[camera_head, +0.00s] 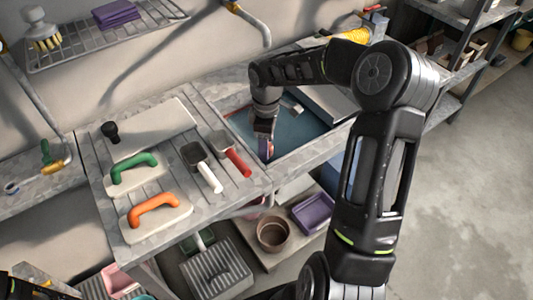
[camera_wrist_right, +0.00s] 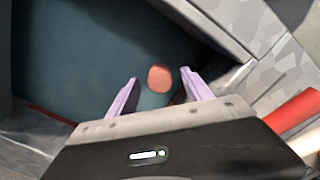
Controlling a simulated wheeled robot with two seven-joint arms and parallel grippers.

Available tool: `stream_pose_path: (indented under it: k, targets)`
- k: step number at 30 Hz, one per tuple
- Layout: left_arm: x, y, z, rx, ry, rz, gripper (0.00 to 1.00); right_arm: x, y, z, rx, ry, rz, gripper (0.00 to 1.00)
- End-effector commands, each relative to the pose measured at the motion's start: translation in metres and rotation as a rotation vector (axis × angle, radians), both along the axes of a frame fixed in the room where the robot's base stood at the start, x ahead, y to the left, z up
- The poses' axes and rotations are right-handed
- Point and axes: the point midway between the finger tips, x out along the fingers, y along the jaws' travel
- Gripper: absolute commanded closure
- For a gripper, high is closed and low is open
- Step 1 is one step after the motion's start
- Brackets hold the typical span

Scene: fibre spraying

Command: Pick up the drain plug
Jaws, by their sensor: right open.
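The drain plug (camera_wrist_right: 159,79) is a small round salmon-red disc in the right wrist view. It lies on the dark blue-teal floor of the sink basin (camera_head: 307,133). My right gripper (camera_wrist_right: 160,76) is open, with its two purple fingers apart. The plug appears between the fingertips with a gap on both sides, and I cannot tell how far below them it is. In the head view my right gripper (camera_head: 266,150) points down into the basin near its left side. There, the plug cannot be made out clearly by the fingers.
Left of the basin, a slatted bench (camera_head: 190,228) holds a green-handled float (camera_head: 133,174), an orange-handled float (camera_head: 155,211) and a red-handled tool (camera_head: 234,155). The basin's rim (camera_head: 308,152) surrounds the gripper closely. Buckets and trays stand on a shelf below.

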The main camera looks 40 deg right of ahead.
Motion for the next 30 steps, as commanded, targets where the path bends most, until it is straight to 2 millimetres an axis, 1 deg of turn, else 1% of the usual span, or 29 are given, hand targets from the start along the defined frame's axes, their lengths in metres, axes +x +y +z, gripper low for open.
stream_pose_path:
  k: [6, 10, 29, 30]
  targets:
    - [0.0, 0.0, 0.007, 0.0, 0.0, 0.0, 1.0, -0.001, 0.001, -0.031, 0.004, 0.005, 0.001, 0.41]
    - [0.0, 0.0, 0.008, 0.0, 0.001, 0.0, 1.0, -0.001, 0.0, -0.045, 0.002, 0.002, 0.0, 0.41]
    - [0.0, 0.0, 0.008, 0.0, 0.001, 0.0, 1.0, 0.0, 0.0, -0.046, 0.001, 0.001, -0.001, 0.41]
    - [0.0, 0.0, 0.008, 0.0, 0.001, 0.0, 1.0, 0.0, 0.0, -0.046, 0.001, 0.001, -0.001, 0.45]
